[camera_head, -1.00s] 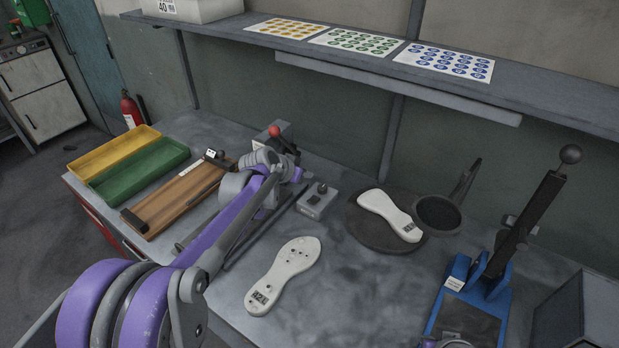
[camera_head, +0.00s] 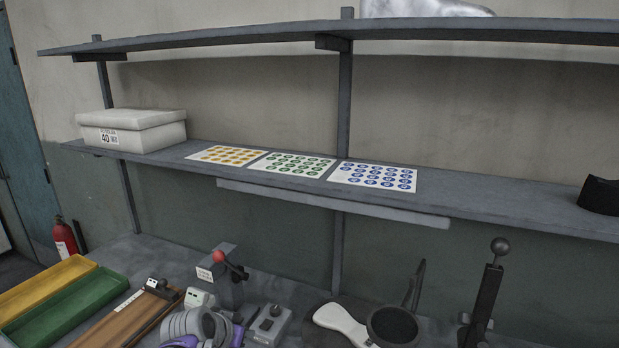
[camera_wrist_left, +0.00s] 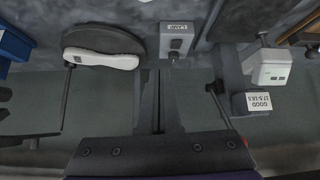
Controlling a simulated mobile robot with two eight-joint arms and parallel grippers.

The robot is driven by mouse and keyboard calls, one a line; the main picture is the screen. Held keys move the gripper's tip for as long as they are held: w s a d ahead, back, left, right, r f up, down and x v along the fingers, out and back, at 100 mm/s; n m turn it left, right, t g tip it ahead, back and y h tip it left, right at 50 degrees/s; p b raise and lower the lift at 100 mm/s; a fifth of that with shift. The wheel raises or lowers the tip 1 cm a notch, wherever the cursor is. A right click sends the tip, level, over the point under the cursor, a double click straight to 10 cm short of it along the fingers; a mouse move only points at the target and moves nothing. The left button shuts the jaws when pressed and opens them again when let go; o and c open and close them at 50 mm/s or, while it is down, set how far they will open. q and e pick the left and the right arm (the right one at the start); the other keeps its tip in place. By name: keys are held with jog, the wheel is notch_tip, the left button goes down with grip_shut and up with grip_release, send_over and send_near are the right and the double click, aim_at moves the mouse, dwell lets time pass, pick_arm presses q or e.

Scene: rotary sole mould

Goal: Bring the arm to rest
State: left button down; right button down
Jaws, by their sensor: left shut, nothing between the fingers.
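My left arm shows at the bottom of the head view, with grey ribbed and purple parts; its left gripper (camera_head: 238,334) is low in the picture and only partly visible. In the left wrist view the left gripper (camera_wrist_left: 160,74) has its two dark fingers together, with nothing between them. It is over the bench, beside a small grey control box (camera_wrist_left: 176,42), which also shows in the head view (camera_head: 269,325). My right gripper is not in view.
A white sole (camera_head: 342,322) lies by a dark round pan (camera_head: 393,326). A red-knobbed lever (camera_head: 219,257) stands close behind my arm. Yellow (camera_head: 45,284) and green (camera_head: 70,308) trays are left. A shelf (camera_head: 480,204) holds a white box (camera_head: 132,130) and sticker sheets.

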pick_arm(q)
jog(key=s+a+f+n+g+y, duration=0.1)
jog(key=s+f, duration=0.3)
jog(key=s, duration=0.8)
jog(key=s+a+f+n+g+y, duration=0.1)
jog(key=s+f, duration=0.3)
jog(key=s, duration=0.8)
jog(key=shift+s+a+n+y, duration=0.2)
jog(key=shift+a+n+y, duration=0.2)
jog(key=shift+n, duration=0.2)
